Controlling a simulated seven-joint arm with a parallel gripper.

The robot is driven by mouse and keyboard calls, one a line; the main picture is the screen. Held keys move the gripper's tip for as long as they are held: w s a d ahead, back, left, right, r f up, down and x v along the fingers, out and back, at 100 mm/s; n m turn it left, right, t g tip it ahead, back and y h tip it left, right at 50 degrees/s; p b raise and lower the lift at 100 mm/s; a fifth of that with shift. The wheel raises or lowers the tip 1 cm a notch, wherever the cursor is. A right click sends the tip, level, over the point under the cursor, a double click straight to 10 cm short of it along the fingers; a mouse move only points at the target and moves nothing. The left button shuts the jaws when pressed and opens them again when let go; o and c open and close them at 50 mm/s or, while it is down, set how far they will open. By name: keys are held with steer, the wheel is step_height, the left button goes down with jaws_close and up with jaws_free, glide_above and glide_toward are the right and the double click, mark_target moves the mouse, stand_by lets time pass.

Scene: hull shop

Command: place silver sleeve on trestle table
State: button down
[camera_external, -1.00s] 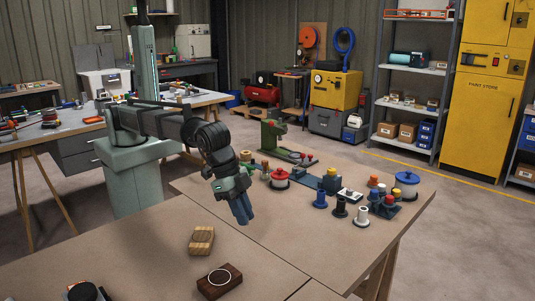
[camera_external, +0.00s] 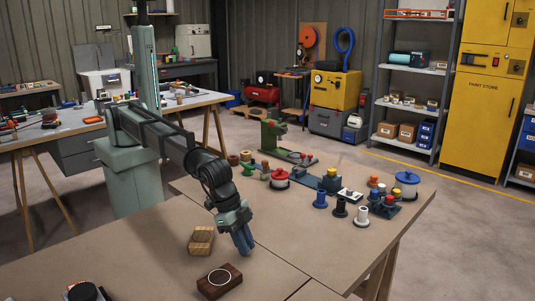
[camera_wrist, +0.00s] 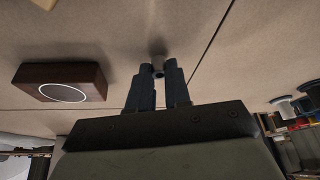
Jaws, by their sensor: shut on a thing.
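My gripper (camera_external: 244,242) is low over the brown trestle table (camera_external: 300,245), fingers pointing down, close to the seam between the boards. In the wrist view, the fingers (camera_wrist: 157,80) are shut on a small grey piece, the silver sleeve (camera_wrist: 158,66). Its end shows between the fingertips, with a dark shadow on the table beside it. The fingers hide the sleeve in the external view. I cannot tell whether it touches the table.
A dark wood block with a white ring (camera_external: 219,281) lies left of and in front of my gripper; a lighter wood block (camera_external: 201,240) lies to the left. Spools and fittings, including a white spool (camera_external: 361,217), stand to the right. The board around my gripper is bare.

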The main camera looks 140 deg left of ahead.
steer(key=shift+f, duration=0.2)
steer(key=shift+f, duration=0.15)
steer(key=c, duration=1.1)
jaws_free()
steer(key=v, duration=1.2)
